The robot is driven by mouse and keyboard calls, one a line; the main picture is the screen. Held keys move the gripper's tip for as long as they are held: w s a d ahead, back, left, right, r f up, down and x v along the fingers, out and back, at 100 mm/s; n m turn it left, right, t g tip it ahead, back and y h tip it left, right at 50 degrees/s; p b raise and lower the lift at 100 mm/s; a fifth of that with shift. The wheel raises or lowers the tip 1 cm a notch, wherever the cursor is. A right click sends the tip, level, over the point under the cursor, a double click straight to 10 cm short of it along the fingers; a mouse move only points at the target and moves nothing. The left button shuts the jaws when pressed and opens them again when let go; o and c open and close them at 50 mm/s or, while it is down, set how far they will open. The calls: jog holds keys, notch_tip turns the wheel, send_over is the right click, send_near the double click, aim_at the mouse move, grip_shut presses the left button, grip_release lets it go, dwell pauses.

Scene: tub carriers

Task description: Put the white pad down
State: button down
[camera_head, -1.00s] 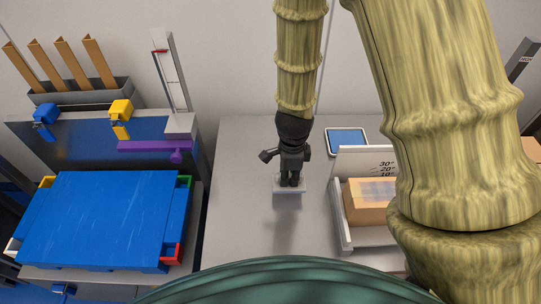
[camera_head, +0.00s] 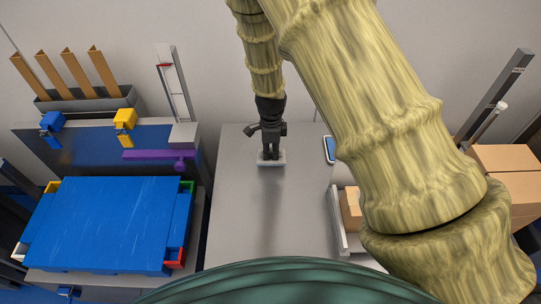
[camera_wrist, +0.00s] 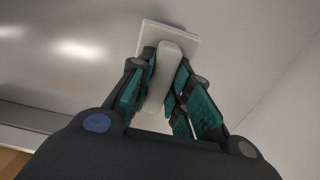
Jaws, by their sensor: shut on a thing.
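The white pad (camera_head: 271,158) is a flat light plate with a raised grip block, held below my gripper (camera_head: 269,150) over the grey table (camera_head: 240,215). In the wrist view, the teal fingers of my gripper (camera_wrist: 163,95) are closed on both sides of the block of the white pad (camera_wrist: 178,32). The flat plate shows beyond the fingertips. A dark blur lies on the table in front of the pad. I cannot tell whether the pad's underside touches the table.
At left is a blue slab (camera_head: 105,222) with coloured corners. Behind it are a yellow clamp (camera_head: 124,118) and a purple bar (camera_head: 160,155). A cardboard box (camera_head: 351,208) stands in a light holder at right. The table's middle is clear.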

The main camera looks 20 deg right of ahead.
aim_at(271, 157)
jog(key=shift+f+p, duration=0.5)
jog(key=shift+f, duration=1.15)
jog(key=shift+f, duration=0.15)
jog(key=c, duration=1.3)
grip_release()
jog(key=shift+r+b, duration=1.25)
jog(key=shift+r, duration=4.9)
